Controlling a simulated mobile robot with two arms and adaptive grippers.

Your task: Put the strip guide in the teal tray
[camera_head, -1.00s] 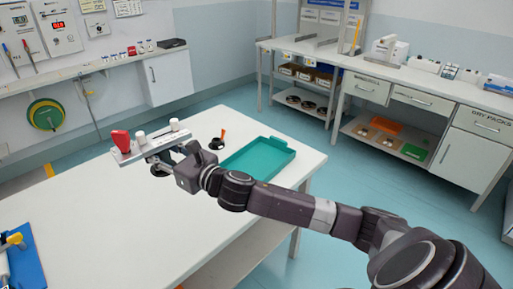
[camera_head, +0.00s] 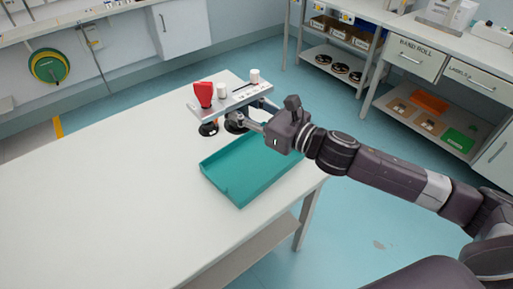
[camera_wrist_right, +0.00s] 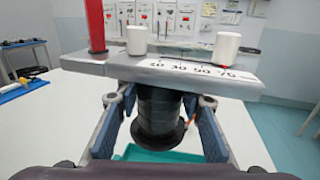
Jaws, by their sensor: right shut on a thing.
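The strip guide (camera_head: 235,101) is a grey metal plate with a red upright piece, two white posts and a printed scale. It also shows in the right wrist view (camera_wrist_right: 125,66), where a black spool-shaped grip hangs under the plate. My right gripper (camera_head: 253,121) is shut on this black grip, a finger on each side, and holds the guide level above the table. The teal tray (camera_head: 232,188) lies on the table, just below and in front of the guide in the head view. A strip of it shows low in the wrist view (camera_wrist_right: 135,153). My left gripper is not in view.
A small black item (camera_head: 208,129) with an orange part stands on the white table (camera_head: 100,200) behind the tray, partly hidden by the guide. The table's left and front are bare. Shelves and drawers (camera_head: 415,58) stand at the right across a floor gap.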

